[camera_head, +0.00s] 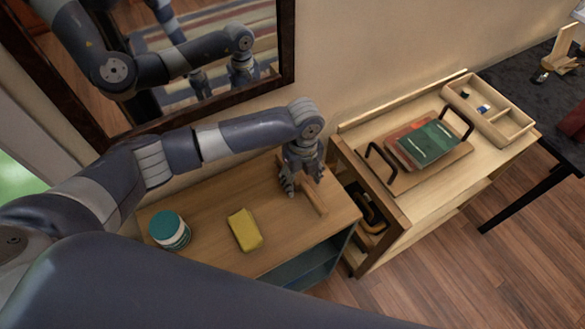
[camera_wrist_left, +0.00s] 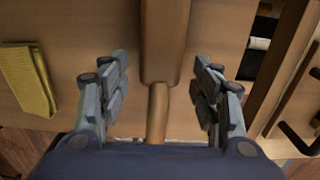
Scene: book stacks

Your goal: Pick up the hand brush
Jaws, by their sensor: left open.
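The hand brush is a wooden piece (camera_head: 315,201) lying on the wooden cabinet top, partly hidden by my left gripper (camera_head: 302,184) above it. In the left wrist view the brush has a wide wooden body (camera_wrist_left: 165,40) at the top and a thinner round handle (camera_wrist_left: 157,112) below. My left gripper (camera_wrist_left: 162,68) is open, with one finger on each side of the brush. The fingers look apart from the wood, and nothing is gripped. Bristles do not show. My right gripper is not in view.
A light wooden cart (camera_head: 415,203) on the right holds a tray with books (camera_head: 425,144). A mirror (camera_head: 200,45) hangs behind my arm.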

